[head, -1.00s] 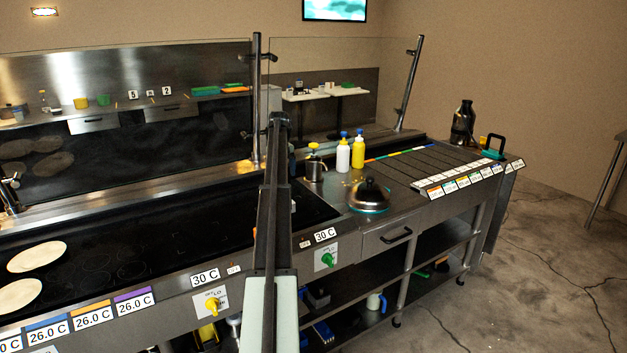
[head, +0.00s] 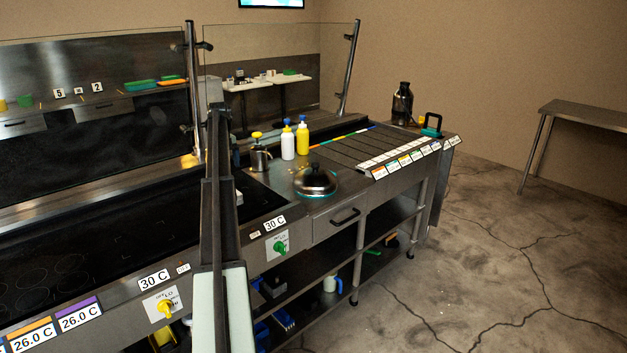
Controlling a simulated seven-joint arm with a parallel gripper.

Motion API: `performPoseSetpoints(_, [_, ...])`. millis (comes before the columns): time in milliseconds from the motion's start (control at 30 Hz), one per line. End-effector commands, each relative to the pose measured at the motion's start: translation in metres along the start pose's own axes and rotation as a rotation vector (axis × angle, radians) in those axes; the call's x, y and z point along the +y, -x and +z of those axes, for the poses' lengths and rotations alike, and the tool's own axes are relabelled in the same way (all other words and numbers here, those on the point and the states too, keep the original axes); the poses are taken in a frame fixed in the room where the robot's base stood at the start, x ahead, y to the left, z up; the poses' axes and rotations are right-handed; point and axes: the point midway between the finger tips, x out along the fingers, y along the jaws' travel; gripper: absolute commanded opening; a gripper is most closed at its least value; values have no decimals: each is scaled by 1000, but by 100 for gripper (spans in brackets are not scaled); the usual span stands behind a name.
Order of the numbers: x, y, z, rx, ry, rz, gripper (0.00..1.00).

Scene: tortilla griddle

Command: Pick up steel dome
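The steel dome (head: 315,180) is a shiny rounded cover with a dark knob on top. It sits on the steel counter to the right of the black griddle, with a teal ring showing at its base. My arm rises through the picture left of the dome, in front of the griddle. My gripper's fingers cannot be made out in the head view. Nothing covers the dome.
A steel pitcher (head: 259,155), a white bottle (head: 288,142) and a yellow bottle (head: 302,138) stand behind the dome. The black griddle (head: 110,225) lies left. A labelled divided board (head: 385,148) lies right. A drawer handle (head: 345,217) juts out below the counter.

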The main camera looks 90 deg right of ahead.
Motion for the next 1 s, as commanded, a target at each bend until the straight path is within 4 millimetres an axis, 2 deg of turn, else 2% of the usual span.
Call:
performPoseSetpoints(67, [0,0,0,0,0,0,92])
performPoseSetpoints(300, [0,0,0,0,0,0,69])
performPoseSetpoints(533, [1,0,0,0,-1,0,68])
performPoseSetpoints(633, [12,0,6,0,-13,0,68])
performPoseSetpoints(767, [53,3,29,3,-60,2,68])
performPoseSetpoints(867, [101,10,60,8,-117,5,68])
performPoseSetpoints(1000, [169,23,112,19,-202,12,68])
